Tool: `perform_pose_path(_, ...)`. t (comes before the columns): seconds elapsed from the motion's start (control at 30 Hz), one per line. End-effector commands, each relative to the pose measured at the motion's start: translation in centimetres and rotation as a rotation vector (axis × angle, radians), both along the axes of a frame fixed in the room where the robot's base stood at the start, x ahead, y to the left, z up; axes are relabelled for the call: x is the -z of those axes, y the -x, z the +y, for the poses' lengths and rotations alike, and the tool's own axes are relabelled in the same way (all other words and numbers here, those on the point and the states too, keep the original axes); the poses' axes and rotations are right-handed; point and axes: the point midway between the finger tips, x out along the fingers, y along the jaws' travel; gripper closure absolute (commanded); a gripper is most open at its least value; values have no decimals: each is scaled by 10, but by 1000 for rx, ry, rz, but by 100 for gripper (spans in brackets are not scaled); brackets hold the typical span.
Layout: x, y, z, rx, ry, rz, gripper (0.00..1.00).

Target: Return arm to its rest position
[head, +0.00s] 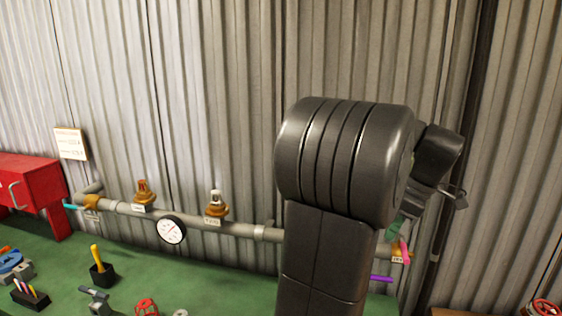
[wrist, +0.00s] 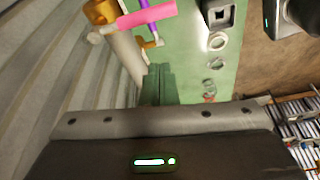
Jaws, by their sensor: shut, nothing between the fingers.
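My dark arm stands large in the right half of the head view, its upper link vertical and its rounded joint in front of the corrugated wall. The wrist part juts out behind it to the right. In the wrist view my gripper (wrist: 159,68) shows as two dark green fingers side by side, shut with nothing between them. It is over the green bench top (wrist: 205,75), close to the pipe end. In the head view my arm hides part of the pipe (head: 245,229).
The pipe runs along the wall with brass valves (head: 216,207) and a round gauge (head: 171,230). A pink handle (wrist: 147,15) and a purple bar (head: 381,279) are near its right end. A red box (head: 30,185) is at left. Pen holders (head: 102,272) and fittings lie on the bench.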

Motion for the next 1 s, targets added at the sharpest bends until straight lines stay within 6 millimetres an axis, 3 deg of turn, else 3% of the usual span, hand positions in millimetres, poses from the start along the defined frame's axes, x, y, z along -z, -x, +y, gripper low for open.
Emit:
perform_pose_path(0.13,-7,5,-4,-105,-12,-9,100)
perform_pose_path(0.37,-42,9,-15,-124,-12,-12,100)
perform_pose_path(0.57,-5,6,-2,-124,-15,-8,100)
perform_pose_path(1.0,15,-11,7,230,16,11,100)
